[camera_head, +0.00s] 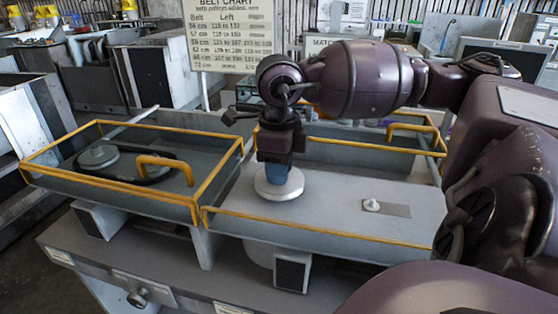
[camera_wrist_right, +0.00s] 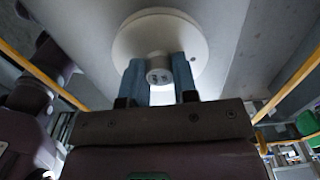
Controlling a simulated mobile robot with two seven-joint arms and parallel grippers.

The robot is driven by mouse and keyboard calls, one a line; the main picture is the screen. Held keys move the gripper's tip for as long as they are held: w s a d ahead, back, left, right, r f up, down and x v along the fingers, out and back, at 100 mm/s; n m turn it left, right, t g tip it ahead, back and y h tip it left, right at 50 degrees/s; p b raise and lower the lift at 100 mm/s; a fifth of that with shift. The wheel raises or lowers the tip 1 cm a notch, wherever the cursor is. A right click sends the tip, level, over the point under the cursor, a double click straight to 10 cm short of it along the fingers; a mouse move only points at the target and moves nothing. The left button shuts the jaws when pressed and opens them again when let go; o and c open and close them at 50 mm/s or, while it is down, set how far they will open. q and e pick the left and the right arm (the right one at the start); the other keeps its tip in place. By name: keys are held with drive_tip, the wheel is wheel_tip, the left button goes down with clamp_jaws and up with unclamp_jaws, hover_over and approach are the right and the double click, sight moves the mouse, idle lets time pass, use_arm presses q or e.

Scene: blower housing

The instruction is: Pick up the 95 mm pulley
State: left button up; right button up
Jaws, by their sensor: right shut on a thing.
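A pale round pulley (camera_head: 280,186) is under my right gripper (camera_head: 276,168) in the head view, over the grey deck of the right-hand section. In the right wrist view the pulley (camera_wrist_right: 195,25) is a pale disc with a round hub. The two blue fingers of my right gripper (camera_wrist_right: 160,78) are shut on the hub, one on each side. I cannot tell whether the disc touches the deck or is just above it. No size mark shows on the pulley. My left gripper is not in view.
Yellow rails (camera_head: 300,229) edge the deck. A small pale peg (camera_head: 371,204) stands on the deck to the right. At left, an open lid (camera_head: 62,185) holds a black belt (camera_head: 118,172) around a pulley (camera_head: 97,157). A belt chart (camera_head: 230,35) stands behind.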

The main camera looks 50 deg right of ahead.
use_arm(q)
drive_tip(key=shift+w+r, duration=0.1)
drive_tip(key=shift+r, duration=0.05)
use_arm(e)
drive_tip(key=shift+r, duration=0.35)
drive_tip(key=shift+w+r, duration=0.1)
drive_tip(key=shift+r+p, duration=0.6)
drive_tip(key=shift+r, duration=1.85)
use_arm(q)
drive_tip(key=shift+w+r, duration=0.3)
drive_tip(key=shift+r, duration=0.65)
